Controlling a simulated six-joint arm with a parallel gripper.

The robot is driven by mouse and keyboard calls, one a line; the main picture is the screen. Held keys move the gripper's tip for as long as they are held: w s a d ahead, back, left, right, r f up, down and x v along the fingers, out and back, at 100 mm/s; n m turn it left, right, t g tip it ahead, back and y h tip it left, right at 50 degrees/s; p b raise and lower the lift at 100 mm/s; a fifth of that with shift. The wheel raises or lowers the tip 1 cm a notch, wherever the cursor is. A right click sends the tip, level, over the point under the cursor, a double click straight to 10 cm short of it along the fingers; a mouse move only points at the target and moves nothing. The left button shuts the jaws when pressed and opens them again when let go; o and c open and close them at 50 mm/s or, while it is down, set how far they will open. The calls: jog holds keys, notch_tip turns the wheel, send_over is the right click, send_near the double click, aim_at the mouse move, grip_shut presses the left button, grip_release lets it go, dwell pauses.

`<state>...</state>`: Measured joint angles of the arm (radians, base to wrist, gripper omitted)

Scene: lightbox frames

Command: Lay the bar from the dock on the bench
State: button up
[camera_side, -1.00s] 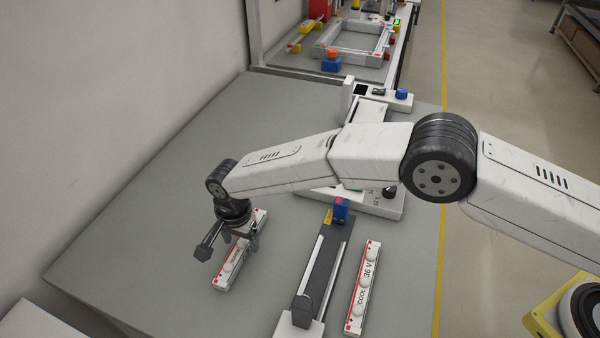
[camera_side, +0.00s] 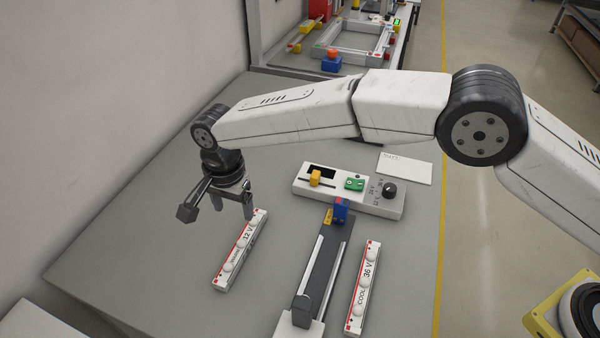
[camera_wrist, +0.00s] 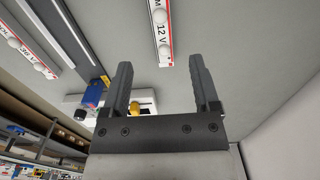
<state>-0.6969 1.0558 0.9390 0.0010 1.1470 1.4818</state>
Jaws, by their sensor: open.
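The 12 V bar (camera_side: 239,250), white with a red edge and round lamps, lies flat on the grey bench (camera_side: 150,240). It also shows at the top of the wrist view (camera_wrist: 162,30). The 36 V COOL bar (camera_side: 363,288) lies on the bench at the right. Between them stands the long dark dock (camera_side: 323,268), with no bar on it; a blue block (camera_side: 341,209) is at its far end. My gripper (camera_side: 232,215) is open and empty, above and just beyond the 12 V bar's far end. Both fingers show apart in the wrist view (camera_wrist: 159,85).
A white control box (camera_side: 349,190) with a yellow slider, green switch and black knob stands behind the dock. A white card (camera_side: 405,168) lies to its right. A framed fixture (camera_side: 345,45) is farther back. The bench's left side is clear.

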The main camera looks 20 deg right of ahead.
jog(key=shift+r, duration=0.7)
jog(key=s+d+r+n+t, duration=0.1)
jog(key=d+r+n, duration=0.1)
jog(key=d, duration=0.9)
jog(key=d+r+n, duration=0.2)
jog(key=d, duration=0.9)
jog(key=s+d+f+n+t, duration=0.1)
jog(key=s+d+n, duration=0.4)
jog(key=s+d, duration=1.2)
jog(key=shift+s+d+f+t, duration=0.2)
jog(key=shift+s+f+t, duration=0.1)
jog(key=shift+s+f, duration=0.2)
